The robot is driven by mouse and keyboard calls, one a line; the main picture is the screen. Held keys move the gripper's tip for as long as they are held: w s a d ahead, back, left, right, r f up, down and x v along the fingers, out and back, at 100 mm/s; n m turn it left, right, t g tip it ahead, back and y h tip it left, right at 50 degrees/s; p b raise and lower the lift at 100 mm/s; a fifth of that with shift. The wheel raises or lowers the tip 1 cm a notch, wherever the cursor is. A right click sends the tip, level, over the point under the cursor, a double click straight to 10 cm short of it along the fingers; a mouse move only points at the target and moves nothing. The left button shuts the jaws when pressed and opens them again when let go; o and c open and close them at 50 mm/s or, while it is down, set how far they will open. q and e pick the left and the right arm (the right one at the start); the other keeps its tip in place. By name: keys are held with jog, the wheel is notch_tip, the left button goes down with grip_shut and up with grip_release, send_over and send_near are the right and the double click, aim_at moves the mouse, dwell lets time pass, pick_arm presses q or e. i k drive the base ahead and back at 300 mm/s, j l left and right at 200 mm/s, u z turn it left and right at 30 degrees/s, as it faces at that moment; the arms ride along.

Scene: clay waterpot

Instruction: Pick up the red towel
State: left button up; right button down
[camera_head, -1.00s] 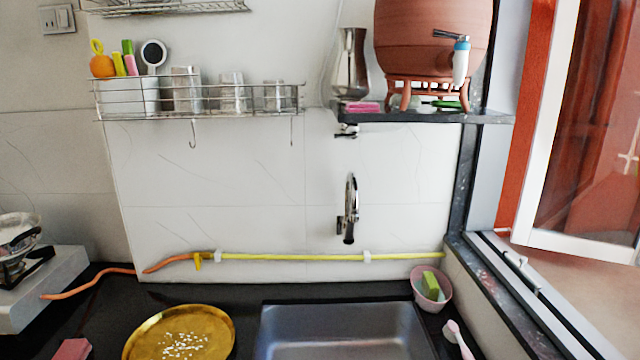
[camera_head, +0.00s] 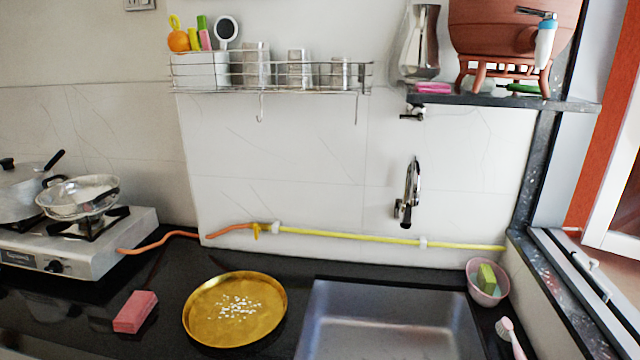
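A folded pinkish-red cloth block (camera_head: 135,311), which looks like the red towel, lies on the black counter at the lower left. It sits between the stove and the golden plate, apart from both. Neither of my grippers shows in the head view.
A golden plate (camera_head: 235,341) with white grains lies right of the towel. A steel sink (camera_head: 390,322) is further right, with a pink bowl (camera_head: 488,282) beside it. A gas stove (camera_head: 130,240) with pans (camera_head: 82,198) stands left. Black counter around the towel is clear.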

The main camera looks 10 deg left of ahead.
aim_at(131, 317)
jog(key=u, duration=1.4)
jog(key=i, duration=0.1)
